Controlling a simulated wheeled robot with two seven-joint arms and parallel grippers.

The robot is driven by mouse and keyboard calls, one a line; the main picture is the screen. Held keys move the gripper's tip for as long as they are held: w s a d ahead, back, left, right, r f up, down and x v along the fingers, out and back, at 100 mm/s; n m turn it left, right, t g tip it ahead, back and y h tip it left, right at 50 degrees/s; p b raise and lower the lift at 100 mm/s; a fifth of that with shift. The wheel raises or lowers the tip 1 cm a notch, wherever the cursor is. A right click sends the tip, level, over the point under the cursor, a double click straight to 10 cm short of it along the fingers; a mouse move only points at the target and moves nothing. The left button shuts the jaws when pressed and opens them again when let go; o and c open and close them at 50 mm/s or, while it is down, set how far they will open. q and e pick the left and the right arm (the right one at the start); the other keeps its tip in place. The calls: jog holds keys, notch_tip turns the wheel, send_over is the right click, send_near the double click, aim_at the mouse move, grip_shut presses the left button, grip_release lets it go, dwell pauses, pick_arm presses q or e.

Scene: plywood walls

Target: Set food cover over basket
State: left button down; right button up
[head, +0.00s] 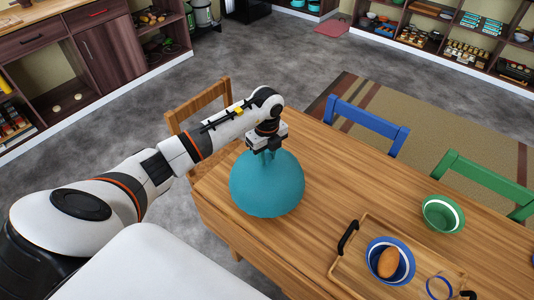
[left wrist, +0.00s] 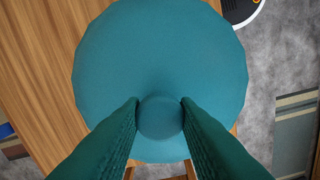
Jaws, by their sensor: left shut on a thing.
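The food cover (head: 267,187) is a teal dome at the left end of the wooden table in the head view. It fills the middle of the left wrist view (left wrist: 160,60). My left gripper (head: 267,152) points down at its top and is shut on its round knob (left wrist: 160,117), one finger on each side. I cannot tell whether the cover's rim touches the table. The likely basket is a blue, white-striped bowl (head: 405,268) with a brown loaf (head: 388,262) in it, uncovered, to the cover's right. My right gripper is not in view.
A wooden tray (head: 352,272) with black handles holds the blue bowl and a blue ring (head: 439,286). A green bowl (head: 443,214) stands behind it. Wooden (head: 197,107), blue (head: 366,124) and green (head: 484,177) chairs border the table. Bare tabletop (head: 335,175) lies between cover and tray.

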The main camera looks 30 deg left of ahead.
aim_at(267, 163)
pick_arm(q)
jog(key=shift+f+b, duration=0.7)
jog(key=shift+f, duration=0.5)
jog(key=shift+f, duration=0.15)
jog(key=shift+f+b, duration=0.25)
jog(key=shift+b, duration=0.1)
jog(key=shift+f, duration=0.45)
dwell(0.4)
jog(key=c, duration=1)
grip_release()
jog(key=shift+c, duration=0.2)
